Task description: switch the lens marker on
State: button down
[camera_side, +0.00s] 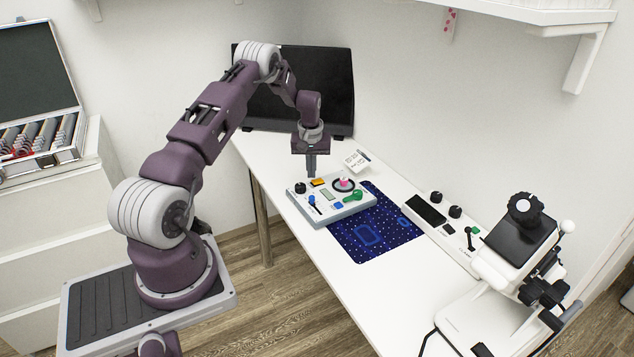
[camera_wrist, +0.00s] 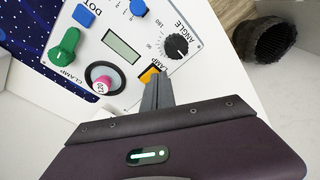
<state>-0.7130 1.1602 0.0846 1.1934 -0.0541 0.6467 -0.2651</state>
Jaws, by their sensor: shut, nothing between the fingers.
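The lens marker (camera_side: 331,211) is a light-coloured control box on the white table; its panel (camera_wrist: 190,18) also shows in the wrist view. A yellow-orange switch (camera_wrist: 149,76) sits beside lettering that reads partly as LAMP; it also shows in the side view (camera_side: 318,182). My gripper (camera_wrist: 154,82) is shut and empty, pointing down, its fingertips (camera_side: 311,175) at the yellow switch and partly covering it. I cannot tell whether they touch. The small display (camera_wrist: 122,44) looks blank. A pink piece (camera_wrist: 103,86) sits in a dark ring.
Close by are a black ANGLE knob (camera_wrist: 176,46), a green CLAMP lever (camera_wrist: 65,46), a blue slider (camera_side: 312,200) and a blue button (camera_wrist: 84,15). A blue patterned mat (camera_side: 385,243), a dark-screened device (camera_side: 426,209) and a white instrument (camera_side: 510,265) lie to the right. A monitor (camera_side: 330,85) stands behind.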

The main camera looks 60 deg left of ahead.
aim_at(312, 185)
jog(key=shift+f, duration=0.9)
dwell(0.5)
notch_tip(312, 185, up, 7)
dwell(0.6)
jog(key=d+r+m+t, duration=0.1)
jog(key=d+r+m, duration=0.2)
jog(key=d+r, duration=1.25)
jog(key=s+d+r+m+t, duration=0.25)
jog(key=s+d+r, duration=0.25)
jog(key=d+r, duration=0.5)
jog(key=s+d+m, duration=0.2)
jog(key=s+d, duration=0.2)
jog(key=s, duration=0.3)
jog(key=s+d+m+h, duration=0.1)
jog(key=s+d+m, duration=0.1)
jog(key=s+d, duration=0.3)
jog(key=s+d+r+m+t, duration=0.1)
jog(key=s+d, duration=0.4)
jog(key=s, duration=0.5)
jog(key=shift+s+m+h, duration=0.3)
jog(key=shift+s+m, duration=0.05)
jog(key=shift+m, duration=0.4)
